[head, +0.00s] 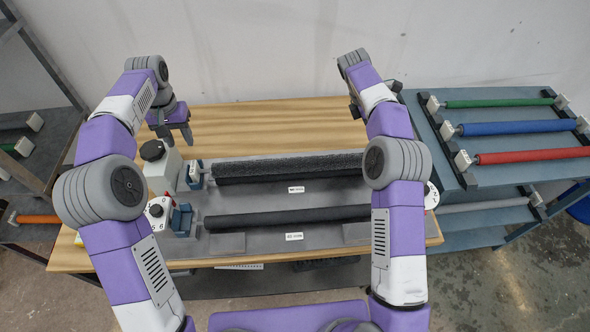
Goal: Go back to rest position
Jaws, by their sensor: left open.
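My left gripper (176,136) is open and empty, pointing down above the back left of the wooden table, just behind the white bottle with a dark cap (160,170). My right arm reaches forward over the right part of the table. Only a dark bit of my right gripper (355,107) shows beside that arm, so its jaws are hidden. The plate processor (240,205) lies on the table between my arms, with a thick dark brush roller (285,165) at the back and a thinner black roller (290,216) in front.
A blue-grey rack (440,150) at the right holds green (500,103), blue (518,127) and red (530,155) rollers, with a grey roller (485,206) below. A dark shelf with an orange roller (36,219) stands at the left. The bare wood (260,125) behind the processor is clear.

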